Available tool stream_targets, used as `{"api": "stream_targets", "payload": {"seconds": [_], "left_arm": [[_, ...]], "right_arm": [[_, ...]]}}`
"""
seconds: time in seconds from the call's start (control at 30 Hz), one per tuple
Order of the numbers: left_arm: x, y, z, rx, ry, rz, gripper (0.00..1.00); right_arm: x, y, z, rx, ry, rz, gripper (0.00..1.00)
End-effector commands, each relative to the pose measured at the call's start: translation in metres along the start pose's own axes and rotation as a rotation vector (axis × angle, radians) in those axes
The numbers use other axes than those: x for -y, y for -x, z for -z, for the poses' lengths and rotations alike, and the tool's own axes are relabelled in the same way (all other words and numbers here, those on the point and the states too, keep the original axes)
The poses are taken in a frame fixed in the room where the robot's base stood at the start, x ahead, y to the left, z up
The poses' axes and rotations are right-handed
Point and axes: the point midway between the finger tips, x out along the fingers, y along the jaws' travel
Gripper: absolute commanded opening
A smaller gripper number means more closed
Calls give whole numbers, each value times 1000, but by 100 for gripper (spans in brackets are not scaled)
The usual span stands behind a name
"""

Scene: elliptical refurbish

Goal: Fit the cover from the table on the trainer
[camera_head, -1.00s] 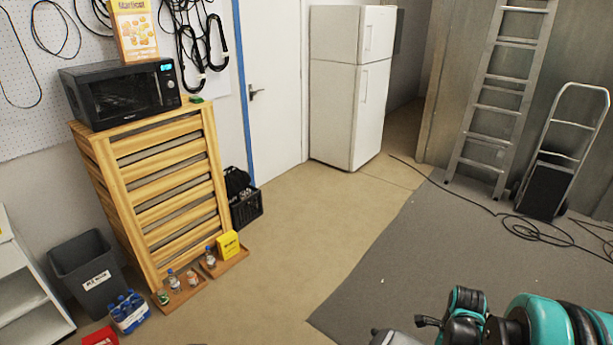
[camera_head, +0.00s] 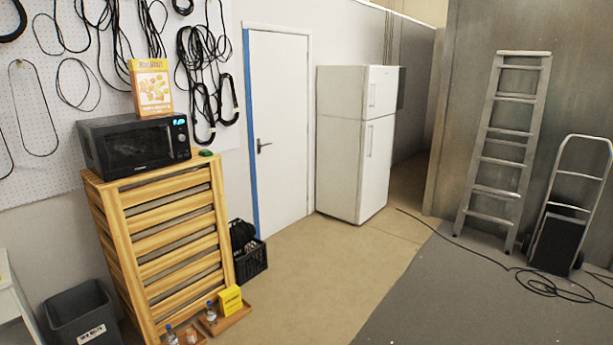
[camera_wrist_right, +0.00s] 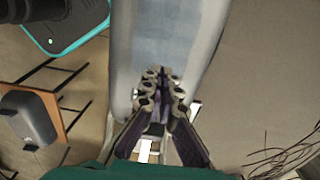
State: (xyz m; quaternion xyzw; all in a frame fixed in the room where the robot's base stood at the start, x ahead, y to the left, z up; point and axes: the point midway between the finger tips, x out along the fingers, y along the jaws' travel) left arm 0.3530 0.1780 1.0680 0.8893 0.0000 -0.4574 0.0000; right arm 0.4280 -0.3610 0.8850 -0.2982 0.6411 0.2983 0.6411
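My right gripper (camera_wrist_right: 164,88) shows in the right wrist view. Its two fingers are drawn together, and nothing is seen between them. A small brown table (camera_wrist_right: 62,118) with thin black legs is at the left of that view. A grey rounded piece (camera_wrist_right: 38,128) lies on it; I cannot tell for sure whether it is the cover. No gripper shows in the head view, and my left gripper is in neither view. I cannot make out the trainer in the head view.
A slatted wooden cabinet (camera_head: 165,245) carries a black microwave (camera_head: 135,145) with a yellow box on top. A white fridge (camera_head: 355,142) stands beside the white door (camera_head: 280,130). A ladder (camera_head: 505,150) and hand truck (camera_head: 568,205) lean at the right. The tan floor in the middle is clear.

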Motion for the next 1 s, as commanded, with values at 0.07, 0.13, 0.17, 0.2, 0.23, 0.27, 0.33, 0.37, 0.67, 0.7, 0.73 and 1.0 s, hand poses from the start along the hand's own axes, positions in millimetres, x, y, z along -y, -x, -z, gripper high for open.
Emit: {"api": "stream_targets", "payload": {"seconds": [0.07,0.13,0.17,0.2,0.23,0.27,0.33,0.37,0.67,0.7,0.73,1.0], "left_arm": [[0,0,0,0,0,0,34],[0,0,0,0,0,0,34],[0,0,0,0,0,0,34],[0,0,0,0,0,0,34],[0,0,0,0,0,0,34],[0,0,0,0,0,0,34],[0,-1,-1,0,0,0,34],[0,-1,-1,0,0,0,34],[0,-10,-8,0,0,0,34],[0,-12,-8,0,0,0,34],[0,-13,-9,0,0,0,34],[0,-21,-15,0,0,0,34]], "right_arm": [[0,0,0,0,0,0,0],[0,0,0,0,0,0,0],[0,0,0,0,0,0,0],[0,0,0,0,0,0,0],[0,0,0,0,0,0,0],[0,0,0,0,0,0,0],[0,-1,0,0,0,0,0],[0,-2,0,0,0,0,0],[0,-14,0,0,0,0,0],[0,-15,0,0,0,0,0],[0,-17,0,0,0,0,0],[0,-27,0,0,0,0,0]]}}
